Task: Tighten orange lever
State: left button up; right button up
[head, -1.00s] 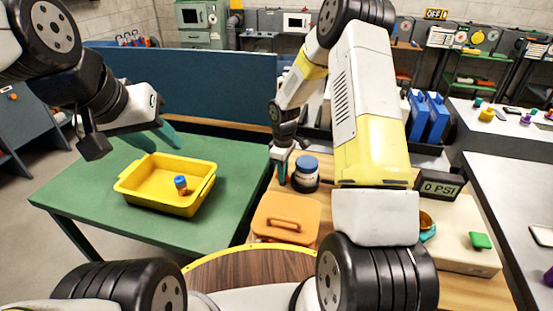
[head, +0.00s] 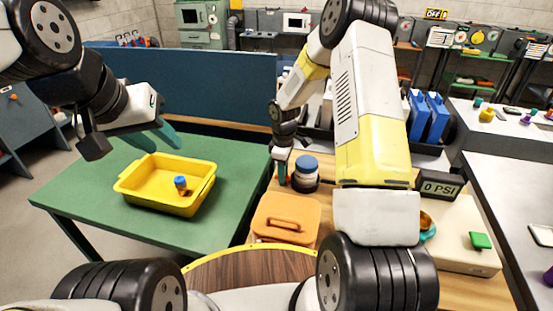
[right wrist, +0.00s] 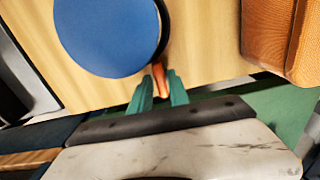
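The orange lever (right wrist: 160,80) shows in the right wrist view, beside a container with a round blue lid (right wrist: 110,35). My right gripper (right wrist: 160,86) has its two teal fingers close on either side of the lever, and they appear shut on it. In the head view my right gripper (head: 281,172) points down just left of the blue-lidded container (head: 306,170); the lever cannot be made out there. My left gripper (head: 156,139) is open and empty above the back of the yellow tray (head: 140,200).
A small blue-topped item (head: 181,184) stands in the tray on the green table (head: 80,190). An orange case (head: 286,216) lies in front of the container. A gauge (head: 440,186) reading 0 PSI and a green button (head: 480,240) are at right.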

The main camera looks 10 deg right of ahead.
notch_tip(320, 180, up, 8)
jog(key=shift+f, duration=0.1)
dwell(0.5)
